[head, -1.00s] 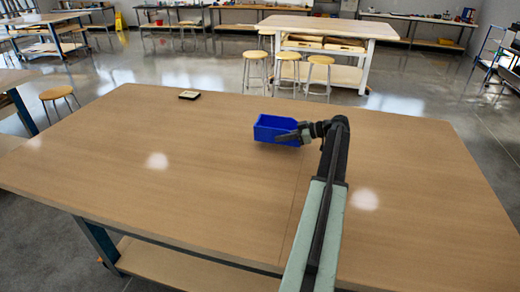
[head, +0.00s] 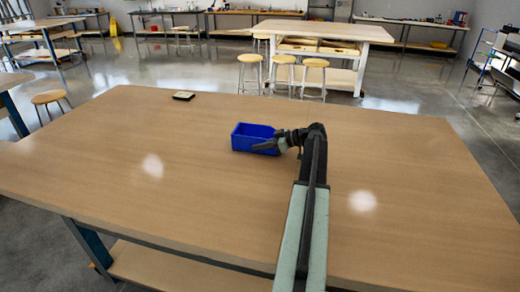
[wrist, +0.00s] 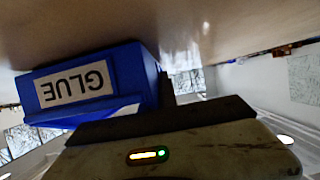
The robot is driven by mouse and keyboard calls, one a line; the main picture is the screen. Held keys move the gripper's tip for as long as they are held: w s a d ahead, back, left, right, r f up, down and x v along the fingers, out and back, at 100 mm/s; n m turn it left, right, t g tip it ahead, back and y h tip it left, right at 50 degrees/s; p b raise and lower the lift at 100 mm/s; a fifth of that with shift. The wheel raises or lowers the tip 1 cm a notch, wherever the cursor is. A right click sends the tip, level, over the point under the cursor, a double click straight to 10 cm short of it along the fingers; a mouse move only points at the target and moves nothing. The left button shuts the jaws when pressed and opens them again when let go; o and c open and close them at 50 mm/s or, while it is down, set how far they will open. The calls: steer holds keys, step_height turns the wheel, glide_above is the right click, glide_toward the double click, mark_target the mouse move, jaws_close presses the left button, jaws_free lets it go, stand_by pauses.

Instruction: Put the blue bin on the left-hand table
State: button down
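The blue bin (head: 251,138) is over the middle of the near wooden table (head: 150,200). I cannot tell whether its base touches the top. My gripper (head: 268,146) is at its right side, apparently shut on its wall; the bin moves with it. In the wrist view the bin (wrist: 125,70) shows a white GLUE label, upside down in the picture, and a dark finger is against its side. The other finger is hidden. At the left edge, part of another wooden table (head: 10,80) is in view.
A small dark box (head: 183,95) lies near the far edge of the near table. A stool (head: 50,98) stands between this table and the left one. Several stools and a white-legged table (head: 345,32) stand behind. Grey floor lies between the tables.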

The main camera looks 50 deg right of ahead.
steer(key=shift+f, duration=0.15)
steer(key=c, duration=1.7)
jaws_free()
steer(key=shift+r, duration=0.35)
steer(key=p+v, duration=0.4)
steer(key=v, duration=0.7)
steer(key=shift+s+d+r+p, duration=0.15)
steer(key=shift+s+d+p, duration=0.05)
steer(key=shift+p, duration=0.15)
steer(key=shift+s, duration=0.2)
